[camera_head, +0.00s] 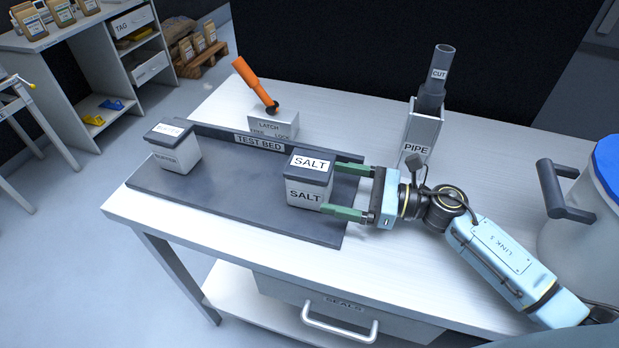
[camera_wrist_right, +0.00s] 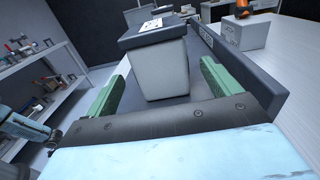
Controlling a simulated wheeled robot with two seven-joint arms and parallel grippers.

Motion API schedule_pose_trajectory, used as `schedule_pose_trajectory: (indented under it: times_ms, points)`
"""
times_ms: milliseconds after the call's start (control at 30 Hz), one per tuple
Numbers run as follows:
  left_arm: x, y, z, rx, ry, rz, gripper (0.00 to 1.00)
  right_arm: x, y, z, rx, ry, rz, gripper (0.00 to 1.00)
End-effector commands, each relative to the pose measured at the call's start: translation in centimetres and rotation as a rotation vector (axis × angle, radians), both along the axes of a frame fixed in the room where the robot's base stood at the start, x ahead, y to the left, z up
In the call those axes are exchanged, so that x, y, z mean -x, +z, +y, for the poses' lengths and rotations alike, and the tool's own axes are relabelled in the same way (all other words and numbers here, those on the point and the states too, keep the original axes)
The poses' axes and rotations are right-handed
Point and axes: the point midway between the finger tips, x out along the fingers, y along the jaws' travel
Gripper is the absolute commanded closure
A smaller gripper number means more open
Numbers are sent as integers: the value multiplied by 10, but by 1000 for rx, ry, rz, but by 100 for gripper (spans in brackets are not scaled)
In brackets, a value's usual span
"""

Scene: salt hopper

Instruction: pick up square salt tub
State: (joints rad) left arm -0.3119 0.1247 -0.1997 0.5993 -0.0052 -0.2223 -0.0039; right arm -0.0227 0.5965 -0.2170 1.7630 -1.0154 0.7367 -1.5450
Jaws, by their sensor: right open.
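The square salt tub (camera_head: 306,194) is a pale box with a dark lid, labelled SALT on lid and front. It stands upright on the right part of the dark test bed (camera_head: 236,205). My right gripper (camera_head: 340,184) comes in from the right, open, with its green fingers on either side of the tub's right end. In the right wrist view the tub (camera_wrist_right: 158,70) stands ahead between the spread fingers of my right gripper (camera_wrist_right: 160,85), with gaps visible on both sides. My left gripper is not in view.
A second lidded tub (camera_head: 176,157) stands at the test bed's left end. The latch block (camera_head: 273,124) with an orange lever is behind the bed. A pipe holder (camera_head: 419,138) stands behind my right gripper. A large white vessel (camera_head: 583,230) is at the right. The bed's middle is clear.

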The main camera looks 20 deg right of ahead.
Motion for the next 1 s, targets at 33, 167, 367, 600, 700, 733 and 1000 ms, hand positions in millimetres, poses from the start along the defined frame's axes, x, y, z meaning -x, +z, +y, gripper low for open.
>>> schedule_pose_trajectory:
  times_ms: [33, 167, 367, 600, 700, 733, 1000]
  points:
    - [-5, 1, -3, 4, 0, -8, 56, -3, 1, 5, -2, 0, -1, 11]
    - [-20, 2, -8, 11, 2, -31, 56, -7, 1, 12, -1, 0, -1, 11]
    - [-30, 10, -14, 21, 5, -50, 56, -20, 5, 34, -3, 1, -2, 11]
    - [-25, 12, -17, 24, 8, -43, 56, -33, 3, 54, -1, 0, 0, 11]
    - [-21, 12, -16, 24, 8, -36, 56, -33, 3, 55, -1, -1, 1, 11]
    - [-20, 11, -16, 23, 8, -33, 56, -33, 2, 55, -1, -1, 1, 11]
    - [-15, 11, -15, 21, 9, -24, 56, -33, 3, 55, 0, 0, 0, 36]
